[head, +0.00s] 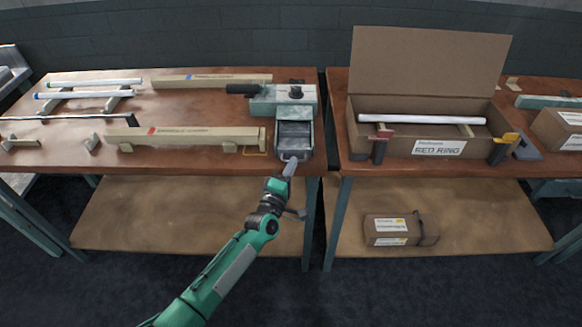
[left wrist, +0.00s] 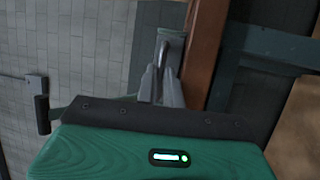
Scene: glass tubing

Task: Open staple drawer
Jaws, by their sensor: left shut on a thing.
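The green stapling machine (head: 283,97) stands near the right end of the left table. Its grey staple drawer (head: 294,133) sticks out from the front of the machine towards the table's front edge, and its tray shows from above. My left gripper (head: 291,162) is at the front end of the drawer, shut on the drawer handle. In the left wrist view the looped grey handle (left wrist: 164,50) lies between the fingers of my left gripper (left wrist: 160,76). The fingers hide part of the handle. My right gripper is not in view.
An open cardboard box (head: 435,147) stands on the right table past a narrow gap. A small carton (head: 400,230) sits on the lower shelf.

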